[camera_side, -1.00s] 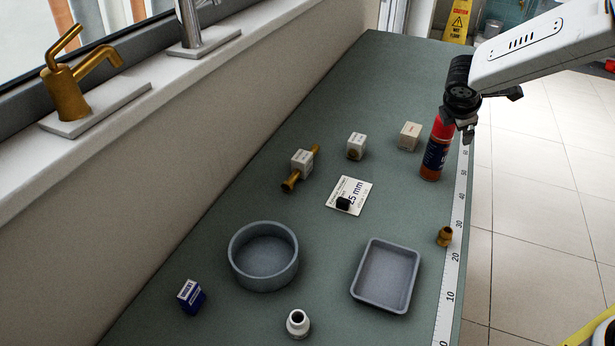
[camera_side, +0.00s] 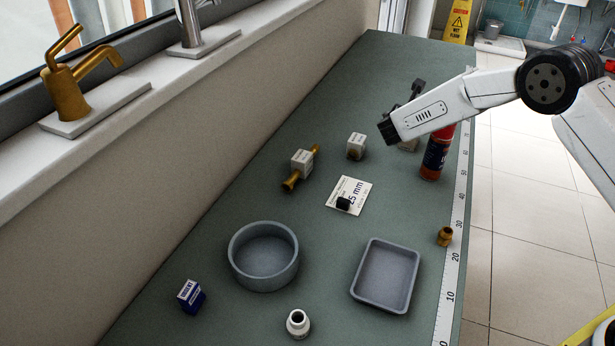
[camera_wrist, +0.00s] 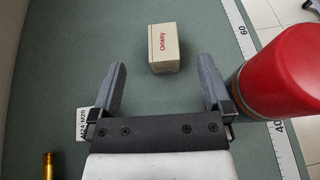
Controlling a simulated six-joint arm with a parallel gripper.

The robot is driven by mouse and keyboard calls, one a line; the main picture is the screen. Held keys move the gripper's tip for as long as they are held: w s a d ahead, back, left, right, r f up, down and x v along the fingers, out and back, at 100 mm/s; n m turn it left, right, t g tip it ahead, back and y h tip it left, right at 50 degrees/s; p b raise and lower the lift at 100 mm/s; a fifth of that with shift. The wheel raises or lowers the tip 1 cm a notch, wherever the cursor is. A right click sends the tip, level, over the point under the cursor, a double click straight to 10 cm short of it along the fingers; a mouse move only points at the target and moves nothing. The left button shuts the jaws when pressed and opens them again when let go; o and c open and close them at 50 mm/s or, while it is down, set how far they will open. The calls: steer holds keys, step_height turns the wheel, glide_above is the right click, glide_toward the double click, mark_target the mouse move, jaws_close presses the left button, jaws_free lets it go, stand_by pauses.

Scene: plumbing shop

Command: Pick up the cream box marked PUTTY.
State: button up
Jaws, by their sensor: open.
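A cream box (camera_wrist: 164,48) lies just beyond my gripper (camera_wrist: 162,63) in the wrist view, roughly centred between the fingertips. Red lettering shows on its top, but I cannot read PUTTY there. In the side view the same cream box (camera_side: 408,146) is mostly hidden behind my arm, on the far right part of the bench. My gripper is open and empty, with both fingers apart from the box.
A red-capped can (camera_side: 435,155) stands close to the box on the right; it also shows in the wrist view (camera_wrist: 285,75). A small white block (camera_side: 356,146) and a block with brass ends (camera_side: 302,162) stand left. A round bowl (camera_side: 264,284) and tray (camera_side: 412,280) are nearer.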

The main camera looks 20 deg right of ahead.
glide_toward(406, 148)
steer(key=shift+w+d+r, duration=1.05)
steer(key=shift+d+r, duration=0.1)
steer(key=shift+w+d, duration=0.1)
steer(key=shift+x, duration=1.15)
steer(key=shift+d+f, duration=0.15)
steer(key=shift+x, duration=2.45)
steer(key=c, duration=1.3)
steer(key=shift+c, duration=0.2)
